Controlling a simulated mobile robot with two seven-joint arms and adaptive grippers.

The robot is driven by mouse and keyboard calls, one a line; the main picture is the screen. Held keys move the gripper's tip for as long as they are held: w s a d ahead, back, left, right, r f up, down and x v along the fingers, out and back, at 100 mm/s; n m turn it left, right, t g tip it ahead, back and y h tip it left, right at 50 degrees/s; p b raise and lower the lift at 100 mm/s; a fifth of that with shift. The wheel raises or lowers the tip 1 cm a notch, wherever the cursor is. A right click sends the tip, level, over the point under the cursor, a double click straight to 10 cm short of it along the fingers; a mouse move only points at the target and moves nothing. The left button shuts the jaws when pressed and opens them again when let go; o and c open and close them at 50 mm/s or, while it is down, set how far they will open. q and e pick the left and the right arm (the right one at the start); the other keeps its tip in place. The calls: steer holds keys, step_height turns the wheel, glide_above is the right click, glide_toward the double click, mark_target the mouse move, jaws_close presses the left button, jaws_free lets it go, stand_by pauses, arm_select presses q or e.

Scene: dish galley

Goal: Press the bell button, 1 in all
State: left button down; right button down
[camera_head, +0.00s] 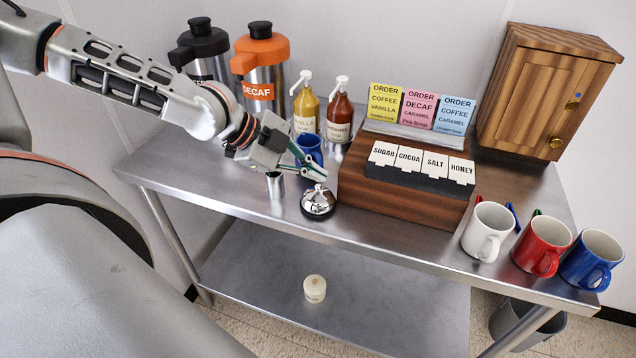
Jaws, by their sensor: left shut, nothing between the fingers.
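The bell (318,203) is a shiny silver dome on a dark base, standing near the front edge of the steel table, left of the wooden order box. My left gripper (318,173) reaches in from the left, shut and empty. My right gripper is not in view.
A small metal cup (275,186) and a blue cup (309,148) stand close to the gripper. Syrup bottles (306,108) and flasks (263,70) stand behind. The wooden order box (400,195) is right of the bell. Mugs (488,230) line the right front.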

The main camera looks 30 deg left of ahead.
mark_target(315, 188)
arm_select(q)
steer(key=shift+r+p, duration=0.9)
steer(key=shift+p, duration=0.05)
step_height(315, 188, up, 3)
steer(key=p, duration=0.3)
steer(key=shift+r, duration=0.1)
